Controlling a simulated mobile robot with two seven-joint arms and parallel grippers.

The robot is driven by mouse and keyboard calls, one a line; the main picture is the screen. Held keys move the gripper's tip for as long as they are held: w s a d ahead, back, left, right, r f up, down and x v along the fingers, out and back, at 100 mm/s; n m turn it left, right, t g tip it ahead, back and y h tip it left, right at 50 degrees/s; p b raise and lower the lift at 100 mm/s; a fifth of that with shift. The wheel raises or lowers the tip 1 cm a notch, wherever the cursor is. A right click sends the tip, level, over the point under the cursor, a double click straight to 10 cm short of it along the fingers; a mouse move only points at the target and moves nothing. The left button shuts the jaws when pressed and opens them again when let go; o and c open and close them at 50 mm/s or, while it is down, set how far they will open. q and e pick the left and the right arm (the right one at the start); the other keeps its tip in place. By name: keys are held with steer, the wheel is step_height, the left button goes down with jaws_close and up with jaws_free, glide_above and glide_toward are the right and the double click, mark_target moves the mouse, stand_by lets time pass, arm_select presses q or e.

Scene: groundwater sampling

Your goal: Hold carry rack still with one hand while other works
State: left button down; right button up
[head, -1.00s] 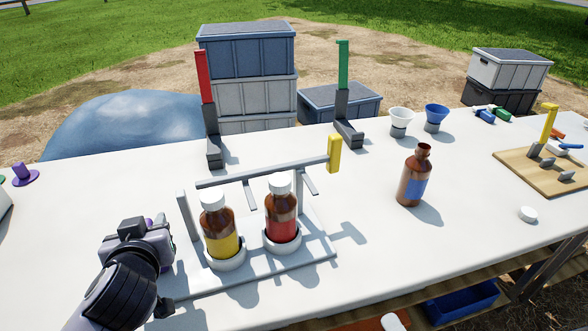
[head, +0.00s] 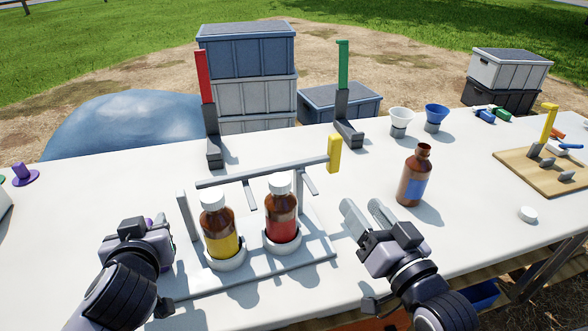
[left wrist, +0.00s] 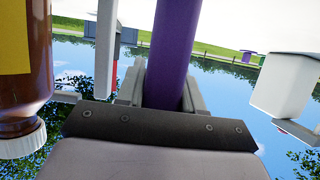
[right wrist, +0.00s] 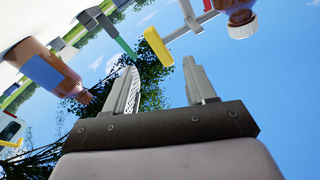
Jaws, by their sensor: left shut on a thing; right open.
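The grey carry rack (head: 318,246) stands on the white table and holds two capped brown bottles, one with a yellow label (head: 220,243) and one with a red label (head: 281,220). A crossbar with a yellow end block (head: 334,153) runs behind them. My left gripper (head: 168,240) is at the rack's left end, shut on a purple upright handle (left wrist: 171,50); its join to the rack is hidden. My right gripper (head: 364,212) is open and empty, between the rack and an uncapped brown bottle (head: 412,182) with a blue label, apart from both.
A white cap (head: 528,214) lies right of the uncapped bottle. White (head: 399,120) and blue (head: 436,117) funnels stand behind it. Red (head: 206,85) and green (head: 343,75) uprights stand along the back edge. A wooden board (head: 525,175) lies far right. The table's front right is clear.

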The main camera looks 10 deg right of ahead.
mark_target(338, 152)
steer(key=w+r+n, duration=0.1)
steer(key=w, duration=0.3)
steer(key=w+r+n, duration=0.1)
steer(key=w, duration=0.3)
steer(key=w+r+n, duration=0.1)
steer(key=w, duration=0.3)
steer(key=shift+w+a+r+n+h, duration=0.2)
steer(key=shift+w+r+n+h, duration=0.05)
steer(key=shift+r+n+h, duration=0.05)
steer(key=c, duration=0.9)
